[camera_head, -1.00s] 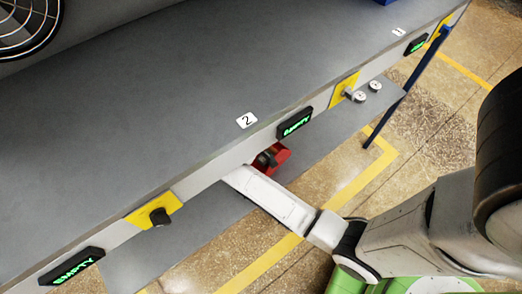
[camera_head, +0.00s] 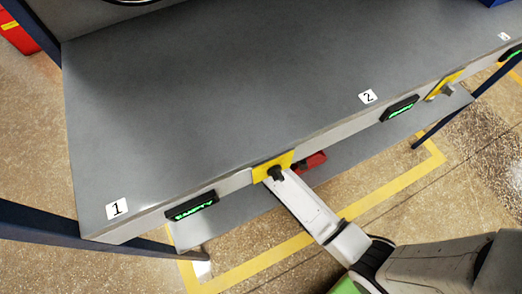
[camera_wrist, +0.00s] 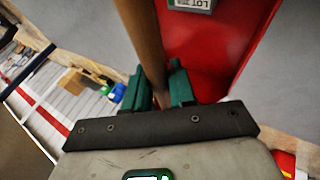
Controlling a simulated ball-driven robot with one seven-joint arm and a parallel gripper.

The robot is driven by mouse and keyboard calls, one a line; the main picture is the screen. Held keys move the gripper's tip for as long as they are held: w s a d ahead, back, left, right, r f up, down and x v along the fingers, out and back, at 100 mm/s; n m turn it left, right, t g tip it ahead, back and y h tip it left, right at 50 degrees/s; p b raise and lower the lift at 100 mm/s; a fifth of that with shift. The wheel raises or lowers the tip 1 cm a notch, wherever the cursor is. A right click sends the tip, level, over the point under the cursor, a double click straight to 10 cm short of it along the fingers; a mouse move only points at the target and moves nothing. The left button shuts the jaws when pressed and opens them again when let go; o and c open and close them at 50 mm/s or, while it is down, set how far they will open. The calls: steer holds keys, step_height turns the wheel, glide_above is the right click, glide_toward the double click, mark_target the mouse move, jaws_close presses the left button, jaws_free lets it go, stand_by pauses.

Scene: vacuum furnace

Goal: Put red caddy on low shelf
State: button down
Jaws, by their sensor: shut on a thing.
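The red caddy (camera_head: 309,162) shows in the head view as a small red piece below the front edge of the worktop, mostly hidden by it. In the wrist view the red caddy (camera_wrist: 218,55) carries a white LOT label and a brown round handle (camera_wrist: 142,35). My gripper (camera_wrist: 160,88) has its green fingers shut around that handle. The fingers are hidden in the head view. The grey low shelf (camera_head: 350,148) runs under the worktop. I cannot tell whether the caddy touches it.
The wide grey worktop (camera_head: 220,90) is bare, with number cards 1 (camera_head: 117,208) and 2 (camera_head: 367,97). A blue post (camera_head: 90,238) stands at left. Yellow floor lines (camera_head: 400,180) run in front.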

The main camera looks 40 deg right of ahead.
steer(key=w+a+f, duration=0.3)
steer(key=a, duration=0.9)
steer(key=shift+a+f, duration=0.15)
steer(key=shift+a, duration=0.05)
steer(key=shift+f+b, duration=0.2)
steer(key=shift+b, duration=0.1)
steer(key=c, duration=0.9)
jaws_free()
steer(key=shift+r, duration=0.15)
